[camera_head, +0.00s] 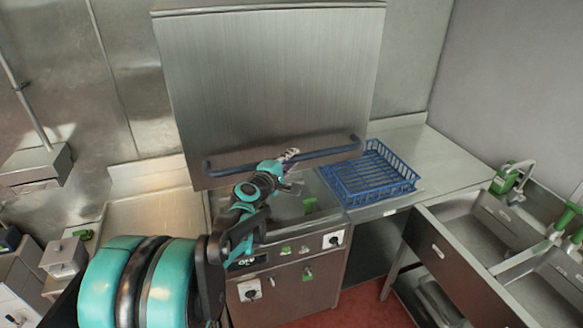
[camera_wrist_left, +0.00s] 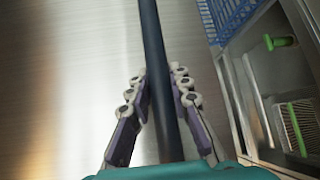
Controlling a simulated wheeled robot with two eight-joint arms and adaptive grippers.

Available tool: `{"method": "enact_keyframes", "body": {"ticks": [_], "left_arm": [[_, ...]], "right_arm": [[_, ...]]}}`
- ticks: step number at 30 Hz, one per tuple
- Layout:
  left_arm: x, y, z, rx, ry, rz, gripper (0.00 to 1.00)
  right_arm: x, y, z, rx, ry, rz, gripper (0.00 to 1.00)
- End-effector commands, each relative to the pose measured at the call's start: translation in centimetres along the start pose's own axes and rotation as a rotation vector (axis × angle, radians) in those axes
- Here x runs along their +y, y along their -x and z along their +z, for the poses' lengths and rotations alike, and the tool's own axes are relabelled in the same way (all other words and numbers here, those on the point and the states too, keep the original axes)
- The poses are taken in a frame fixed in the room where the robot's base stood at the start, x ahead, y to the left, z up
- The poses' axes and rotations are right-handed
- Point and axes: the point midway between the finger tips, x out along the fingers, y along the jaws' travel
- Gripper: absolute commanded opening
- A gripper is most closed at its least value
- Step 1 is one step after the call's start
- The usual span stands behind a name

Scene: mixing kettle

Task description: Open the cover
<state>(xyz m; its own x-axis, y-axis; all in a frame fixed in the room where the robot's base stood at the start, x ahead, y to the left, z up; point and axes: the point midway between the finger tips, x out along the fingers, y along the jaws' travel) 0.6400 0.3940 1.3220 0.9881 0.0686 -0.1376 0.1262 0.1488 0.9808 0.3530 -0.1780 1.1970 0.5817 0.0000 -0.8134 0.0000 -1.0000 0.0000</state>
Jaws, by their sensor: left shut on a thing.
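The cover (camera_head: 270,80) is a large brushed-steel panel. It stands steeply raised above the kettle unit (camera_head: 300,280) in the head view, its face towards me. A dark blue handle bar (camera_head: 330,150) runs along its lower edge. My left gripper (camera_head: 289,156) is at the middle of this bar. In the left wrist view the bar (camera_wrist_left: 153,50) passes between the two fingers (camera_wrist_left: 160,90), and the gripper is shut on it. The cover's steel face (camera_wrist_left: 65,80) fills the left of that view. My right gripper is not in view.
A blue wire basket (camera_head: 375,180) sits on the steel counter (camera_head: 425,150) right of the cover. Sinks with green-handled taps (camera_head: 510,178) stand further right. Knobs (camera_head: 333,239) are on the unit's front. Another worktop (camera_head: 150,205) lies left.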

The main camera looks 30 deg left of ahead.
Motion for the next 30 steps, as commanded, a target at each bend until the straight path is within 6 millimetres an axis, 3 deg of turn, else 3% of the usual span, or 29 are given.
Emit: {"method": "enact_keyframes", "body": {"ticks": [1,3,9,25,26,27,30], "left_arm": [[1.9,0.2,0.2,0.002,0.000,0.001,0.00],[3.1,0.4,0.4,0.002,0.000,0.001,0.00],[5.4,0.8,0.7,0.001,0.000,0.000,0.00],[6.1,0.9,0.8,0.001,-0.001,0.000,0.00],[6.1,0.9,0.8,0.000,-0.001,0.000,0.27],[6.1,0.9,0.8,0.000,-0.001,0.000,0.38],[6.1,0.8,0.8,0.000,-0.001,0.000,0.41]], "right_arm": [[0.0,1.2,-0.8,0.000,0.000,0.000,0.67],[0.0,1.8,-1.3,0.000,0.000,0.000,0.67],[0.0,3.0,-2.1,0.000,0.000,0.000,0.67],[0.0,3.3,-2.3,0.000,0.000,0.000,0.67],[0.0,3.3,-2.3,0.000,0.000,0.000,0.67],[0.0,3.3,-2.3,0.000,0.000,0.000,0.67],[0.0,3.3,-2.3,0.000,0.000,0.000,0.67]]}}
